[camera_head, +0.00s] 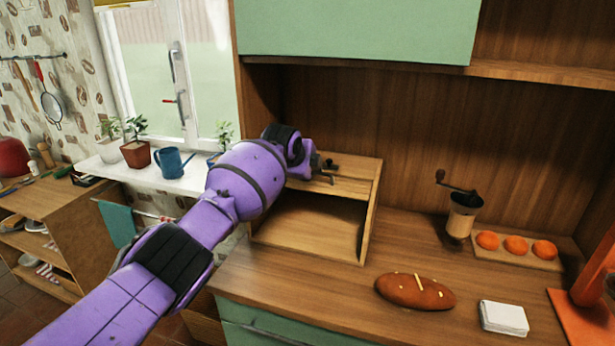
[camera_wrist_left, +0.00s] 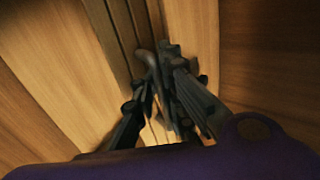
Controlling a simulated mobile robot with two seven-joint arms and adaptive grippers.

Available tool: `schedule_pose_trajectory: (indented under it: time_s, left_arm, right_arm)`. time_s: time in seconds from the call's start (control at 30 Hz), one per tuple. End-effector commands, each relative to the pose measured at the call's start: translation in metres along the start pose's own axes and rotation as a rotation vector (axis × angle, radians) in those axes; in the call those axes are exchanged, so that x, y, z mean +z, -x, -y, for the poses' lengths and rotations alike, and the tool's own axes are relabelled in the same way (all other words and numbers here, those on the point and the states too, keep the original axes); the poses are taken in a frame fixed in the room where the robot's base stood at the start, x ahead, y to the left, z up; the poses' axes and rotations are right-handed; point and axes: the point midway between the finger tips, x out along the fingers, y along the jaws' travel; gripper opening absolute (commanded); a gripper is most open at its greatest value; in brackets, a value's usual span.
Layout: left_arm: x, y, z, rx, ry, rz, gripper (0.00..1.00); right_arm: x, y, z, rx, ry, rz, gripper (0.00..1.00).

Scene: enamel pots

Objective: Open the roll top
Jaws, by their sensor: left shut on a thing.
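The wooden bread box (camera_head: 372,207) stands on the counter against the back panel. Its front is open, and its empty inside shows below the top edge. The slatted roll top (camera_wrist_left: 122,30) shows in the left wrist view. My left gripper (camera_head: 326,170) is at the upper front of the box, partly hidden behind my purple wrist. In the left wrist view my gripper's dark fingers (camera_wrist_left: 168,100) are shut on a grey handle (camera_wrist_left: 147,62) by the slats. My right gripper is in neither view.
A brown loaf (camera_head: 415,292), white stack (camera_head: 503,318), coffee grinder (camera_head: 462,213) and board with orange round things (camera_head: 515,247) sit to the right. An orange object (camera_head: 590,290) stands at the right edge. Plants and a blue watering can (camera_head: 172,162) line the windowsill.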

Motion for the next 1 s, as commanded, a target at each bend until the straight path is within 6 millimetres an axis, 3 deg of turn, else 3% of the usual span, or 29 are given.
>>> schedule_pose_trajectory:
  time_s: [0.4, 0.63, 0.67, 0.8, 1.0]
  left_arm:
    - [-0.002, 0.001, 0.003, -0.003, -0.006, -0.001, 0.00]
    - [-0.002, 0.001, 0.003, -0.003, -0.007, -0.001, 0.00]
    - [-0.002, 0.001, 0.003, -0.003, -0.007, -0.001, 0.11]
    - [-0.002, 0.001, 0.002, -0.002, -0.005, -0.001, 0.28]
    - [-0.001, 0.001, 0.001, 0.000, -0.003, -0.001, 0.28]
  right_arm:
    - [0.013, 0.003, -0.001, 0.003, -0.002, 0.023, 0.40]
    - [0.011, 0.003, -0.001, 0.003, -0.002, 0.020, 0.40]
    - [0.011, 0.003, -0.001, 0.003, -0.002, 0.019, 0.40]
    - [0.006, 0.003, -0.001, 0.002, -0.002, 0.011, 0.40]
    - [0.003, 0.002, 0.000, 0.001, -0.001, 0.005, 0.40]
